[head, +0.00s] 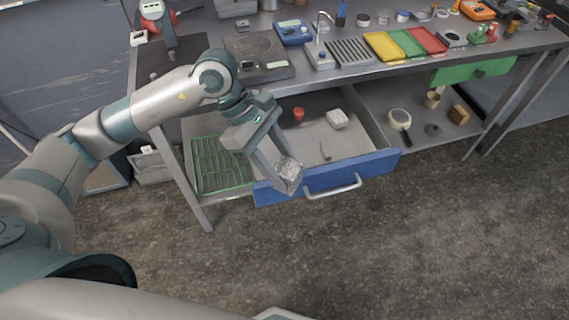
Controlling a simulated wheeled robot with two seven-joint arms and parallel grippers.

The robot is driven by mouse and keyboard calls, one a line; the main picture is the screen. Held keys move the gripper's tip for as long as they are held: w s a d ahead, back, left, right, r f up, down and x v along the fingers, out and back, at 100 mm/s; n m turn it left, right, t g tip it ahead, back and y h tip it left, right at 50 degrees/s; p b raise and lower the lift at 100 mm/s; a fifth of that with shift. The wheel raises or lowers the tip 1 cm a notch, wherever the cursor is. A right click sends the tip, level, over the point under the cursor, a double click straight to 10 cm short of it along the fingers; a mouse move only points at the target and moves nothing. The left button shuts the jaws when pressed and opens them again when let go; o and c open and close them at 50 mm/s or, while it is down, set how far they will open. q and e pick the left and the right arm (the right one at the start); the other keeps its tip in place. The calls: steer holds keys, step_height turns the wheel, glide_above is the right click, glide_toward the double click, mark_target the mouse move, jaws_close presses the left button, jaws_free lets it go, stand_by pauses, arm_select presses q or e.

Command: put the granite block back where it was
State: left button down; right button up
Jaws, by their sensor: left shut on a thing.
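The granite block (288,176) is a speckled grey lump in the head view. My left gripper (278,175) is shut on it and holds it over the left front part of the open drawer, by the blue drawer front (350,173). I cannot tell how high above the drawer floor it is. The gripper's fingers hide part of the block. My right gripper is not in view.
The open drawer (350,148) holds a red item (298,114), a white block (337,119) and a small hooked item (324,151). A green wire rack (220,168) is left of it. Colored trays (384,46) and a balance (258,56) stand on the bench.

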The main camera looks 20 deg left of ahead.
arm_select(q)
steer(key=n+t, duration=0.1)
steer(key=n, duration=0.1)
steer(key=n+t+b, duration=0.1)
steer(key=n, duration=0.1)
steer(key=n+t, duration=0.1)
steer(key=shift+w+n, duration=0.3)
steer(key=shift+n, duration=0.1)
steer(key=shift+w+a+r+n+t+y+b, duration=0.2)
steer(key=shift+n+t, duration=0.25)
steer(key=shift+n, duration=0.3)
steer(key=shift+w+a+r+n+t+y+b, duration=0.1)
steer(key=shift+a+n+t+y+b, duration=0.3)
steer(key=shift+n, duration=0.35)
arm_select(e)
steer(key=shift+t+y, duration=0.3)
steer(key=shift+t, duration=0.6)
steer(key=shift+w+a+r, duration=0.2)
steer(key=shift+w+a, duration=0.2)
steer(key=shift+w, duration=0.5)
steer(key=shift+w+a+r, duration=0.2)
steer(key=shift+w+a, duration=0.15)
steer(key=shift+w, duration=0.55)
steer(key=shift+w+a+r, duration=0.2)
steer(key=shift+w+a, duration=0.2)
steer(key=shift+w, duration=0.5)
arm_select(q)
steer(key=shift+d, duration=0.15)
